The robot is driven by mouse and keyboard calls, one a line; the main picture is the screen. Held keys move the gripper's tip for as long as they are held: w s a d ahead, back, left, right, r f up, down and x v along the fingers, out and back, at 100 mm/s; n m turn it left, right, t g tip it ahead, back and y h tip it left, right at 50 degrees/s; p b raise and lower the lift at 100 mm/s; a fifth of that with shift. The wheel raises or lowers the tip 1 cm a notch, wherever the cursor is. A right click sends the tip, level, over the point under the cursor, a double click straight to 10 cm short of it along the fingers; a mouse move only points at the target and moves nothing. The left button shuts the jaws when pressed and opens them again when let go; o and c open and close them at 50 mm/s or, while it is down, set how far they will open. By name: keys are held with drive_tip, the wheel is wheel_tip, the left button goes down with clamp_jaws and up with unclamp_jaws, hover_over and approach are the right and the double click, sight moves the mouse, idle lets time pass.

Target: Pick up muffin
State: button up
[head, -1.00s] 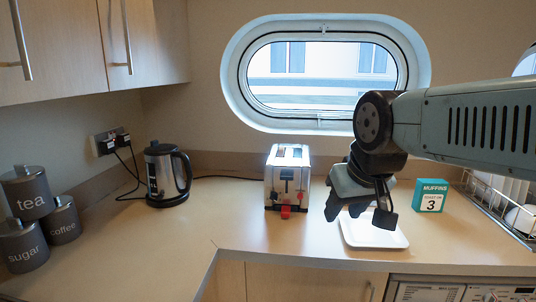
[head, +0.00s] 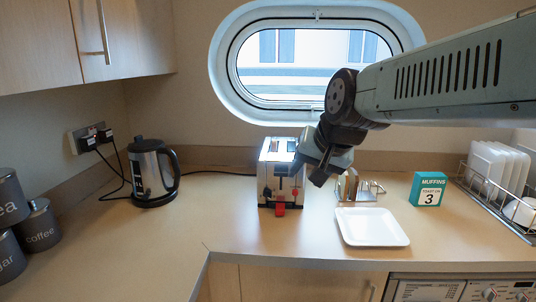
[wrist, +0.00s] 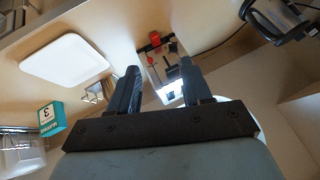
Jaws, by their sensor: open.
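No loose muffin can be made out for certain. A small wire rack (head: 358,187) holding brownish slices stands behind the white tray; whether they are muffins I cannot tell. My gripper (head: 312,168) is open and empty, pointing down beside the right side of the silver toaster (head: 281,180). In the wrist view my gripper's fingers (wrist: 162,85) are spread, with the toaster showing between and beyond them.
An empty white square tray (head: 370,228) lies in front of the rack. A kettle (head: 152,172) and grey canisters (head: 40,226) stand at the left. A dish rack with plates (head: 495,170) is at the far right.

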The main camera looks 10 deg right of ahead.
drive_tip(key=w+a+r+m+t, duration=0.2)
drive_tip(key=w+m, duration=0.5)
drive_tip(key=w, duration=0.2)
drive_tip(key=w+a+r+m+t, duration=0.1)
drive_tip(key=w+a+m+t, duration=0.1)
drive_tip(key=w+m, duration=0.6)
drive_tip(key=m+t+h, duration=0.2)
drive_tip(key=m+h, duration=0.3)
drive_tip(key=m, duration=1.4)
approach(274, 141)
drive_tip(key=s+r, duration=0.1)
drive_tip(key=s+a+r, duration=0.1)
drive_tip(key=s+r, duration=0.1)
drive_tip(key=shift+a, duration=0.25)
drive_tip(key=shift+w+d+f+m+h, duration=0.25)
drive_tip(key=shift+w+f+m+h, duration=0.1)
drive_tip(key=shift+m, duration=0.15)
drive_tip(key=shift+f+x, duration=0.25)
drive_tip(key=shift+x, duration=2.7)
drive_tip(key=shift+f+x, duration=0.2)
drive_tip(key=shift+x, duration=2.8)
drive_tip(key=shift+w+d+f, duration=0.1)
drive_tip(key=shift+w+f, duration=0.15)
drive_tip(key=shift+w, duration=0.25)
